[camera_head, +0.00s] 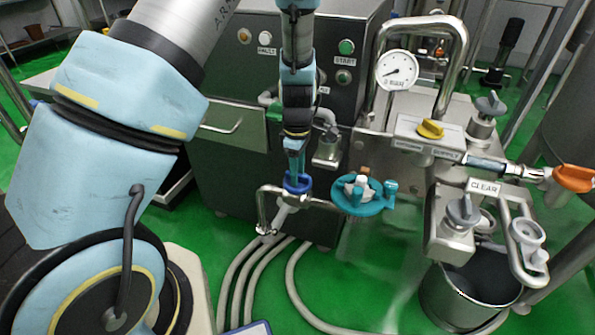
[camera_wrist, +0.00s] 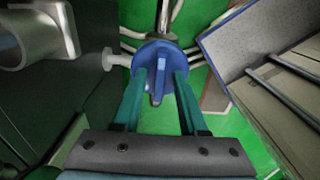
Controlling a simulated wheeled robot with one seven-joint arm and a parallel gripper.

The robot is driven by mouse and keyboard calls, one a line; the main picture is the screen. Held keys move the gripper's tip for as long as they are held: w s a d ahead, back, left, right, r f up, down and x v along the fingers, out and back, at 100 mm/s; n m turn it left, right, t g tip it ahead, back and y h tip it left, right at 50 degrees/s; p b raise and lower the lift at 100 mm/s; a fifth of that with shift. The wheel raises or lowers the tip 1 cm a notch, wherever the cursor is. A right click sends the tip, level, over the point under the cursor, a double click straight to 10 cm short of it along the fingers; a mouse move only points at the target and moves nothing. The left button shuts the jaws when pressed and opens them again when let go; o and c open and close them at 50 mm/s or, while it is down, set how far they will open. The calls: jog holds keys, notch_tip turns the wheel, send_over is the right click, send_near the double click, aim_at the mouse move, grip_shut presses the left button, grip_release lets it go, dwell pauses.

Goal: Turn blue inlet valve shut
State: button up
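The blue inlet valve (camera_head: 297,187) is a round blue knob on a metal pipe, just below my gripper (camera_head: 295,165) in the head view. In the wrist view the blue valve (camera_wrist: 157,57) shows a raised ridge across its face, pointing toward the gripper base. My gripper (camera_wrist: 160,78) has its two teal fingers apart, one on each side of that ridge. A gap shows between each finger and the ridge, so the gripper is open around it. The fingertips overlap the knob's face; whether they touch it is not clear.
A teal round valve (camera_head: 360,196) stands close to the right of the blue one. A pressure gauge (camera_head: 397,71), yellow knob (camera_head: 430,129) and orange handle (camera_head: 574,178) are farther right. The control cabinet (camera_head: 235,148) stands behind. Pale hoses (camera_head: 300,285) run below over green floor.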

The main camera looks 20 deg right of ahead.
grip_shut()
jog(key=shift+m, duration=0.4)
jog(key=m, duration=0.4)
jog(key=shift+p, duration=0.3)
jog(key=m, duration=0.9)
jog(key=shift+m, duration=2)
